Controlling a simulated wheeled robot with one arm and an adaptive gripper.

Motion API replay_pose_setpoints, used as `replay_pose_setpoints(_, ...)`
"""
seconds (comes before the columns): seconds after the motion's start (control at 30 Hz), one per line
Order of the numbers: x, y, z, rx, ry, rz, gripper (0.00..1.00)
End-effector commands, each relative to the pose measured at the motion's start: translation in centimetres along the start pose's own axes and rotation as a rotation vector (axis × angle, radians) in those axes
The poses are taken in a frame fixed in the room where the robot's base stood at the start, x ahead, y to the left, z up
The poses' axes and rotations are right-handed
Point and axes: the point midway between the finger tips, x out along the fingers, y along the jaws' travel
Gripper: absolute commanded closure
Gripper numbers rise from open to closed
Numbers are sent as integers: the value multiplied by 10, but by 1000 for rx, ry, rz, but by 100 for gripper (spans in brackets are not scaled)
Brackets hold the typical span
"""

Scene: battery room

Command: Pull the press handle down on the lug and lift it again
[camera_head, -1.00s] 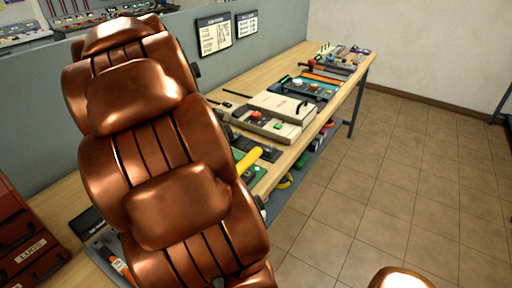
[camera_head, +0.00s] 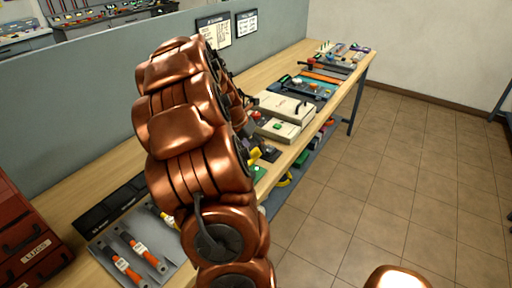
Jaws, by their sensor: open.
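A yellow handle (camera_head: 255,155), which looks like the press handle, shows only in part on the bench, just right of my arm. The press body and the lug cannot be made out; my arm covers that part of the bench. My gripper (camera_head: 248,126) shows only as dark parts at the right edge of my copper arm, near and above the yellow handle. It appears open, with no object seen in it. Whether it touches the handle cannot be told.
The wooden bench (camera_head: 92,190) runs from lower left to far right. Orange-handled tools (camera_head: 122,266) lie on a grey tray at the near end, beside a red cabinet marked LUGS (camera_head: 30,250). Beige cases (camera_head: 285,106) stand further along. The tiled floor (camera_head: 400,170) at right is clear.

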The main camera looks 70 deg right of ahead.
Motion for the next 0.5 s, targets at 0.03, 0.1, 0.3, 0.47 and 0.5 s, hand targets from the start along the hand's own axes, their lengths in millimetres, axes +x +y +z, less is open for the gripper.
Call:
replay_pose_setpoints(0.03,6,-1,0,0,3,-4,40)
replay_pose_setpoints(0.1,13,0,1,-1,0,-2,40)
replay_pose_setpoints(0.3,24,0,1,1,-1,1,40)
replay_pose_setpoints(0.47,25,0,1,1,-2,2,40)
replay_pose_setpoints(0.5,25,0,0,1,-2,2,40)
